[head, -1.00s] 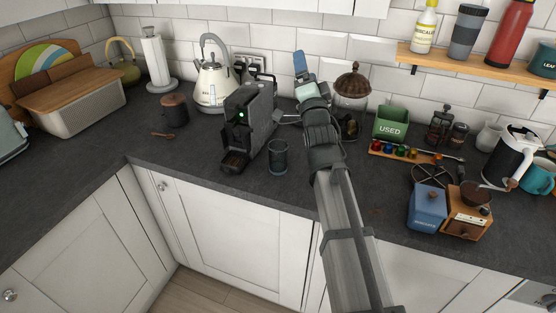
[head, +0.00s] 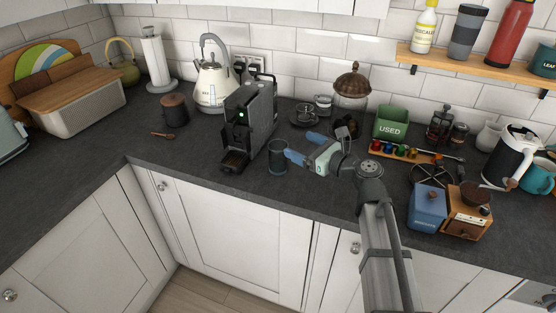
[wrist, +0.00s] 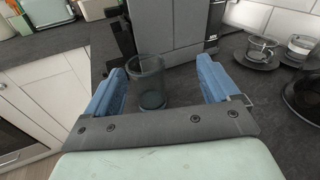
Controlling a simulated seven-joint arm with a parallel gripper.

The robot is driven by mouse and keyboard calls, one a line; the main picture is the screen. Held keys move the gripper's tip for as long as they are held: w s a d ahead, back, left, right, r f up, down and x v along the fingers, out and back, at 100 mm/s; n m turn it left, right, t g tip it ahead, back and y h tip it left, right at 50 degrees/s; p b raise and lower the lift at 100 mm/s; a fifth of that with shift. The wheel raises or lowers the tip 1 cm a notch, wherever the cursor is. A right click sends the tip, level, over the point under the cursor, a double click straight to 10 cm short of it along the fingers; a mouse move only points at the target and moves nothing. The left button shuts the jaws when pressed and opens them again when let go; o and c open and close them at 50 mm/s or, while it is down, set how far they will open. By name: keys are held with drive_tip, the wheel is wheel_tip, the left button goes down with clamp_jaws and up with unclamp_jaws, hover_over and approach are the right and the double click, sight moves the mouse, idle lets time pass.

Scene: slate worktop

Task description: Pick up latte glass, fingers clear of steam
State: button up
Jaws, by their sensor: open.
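The latte glass (head: 278,157) is a clear, dark-tinted tumbler standing upright on the worktop, just right of the coffee machine. In the wrist view the glass (wrist: 149,82) stands between my two blue fingers, nearer the left one, with a visible gap to the right finger. My gripper (head: 302,148) is open and empty, reaching in low from the right; its fingertips are close to the glass. Whether the left finger touches it I cannot tell. The black coffee machine (head: 250,118) has a green light on its front. I see no steam. The glass looks empty.
Glass cups on saucers (head: 306,114) and a lidded glass jar (head: 351,90) stand behind my gripper. A capsule rack (head: 402,153), a blue tin (head: 427,207) and a wooden grinder (head: 467,212) lie to the right.

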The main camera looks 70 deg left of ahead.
drive_tip(key=s+g, duration=0.1)
drive_tip(key=s, duration=0.1)
approach(285, 160)
drive_tip(key=x, duration=0.3)
drive_tip(key=f+x, duration=0.1)
drive_tip(key=x, duration=0.1)
drive_tip(key=shift+a, duration=0.1)
drive_tip(key=shift+r+x, duration=0.15)
drive_tip(key=shift+x, duration=1.75)
drive_tip(key=shift+r+x, duration=0.15)
drive_tip(key=shift+x, duration=1.75)
drive_tip(key=shift+c, duration=0.2)
drive_tip(key=c, duration=1.1)
drive_tip(key=shift+c, duration=0.2)
drive_tip(key=shift+r, duration=0.15)
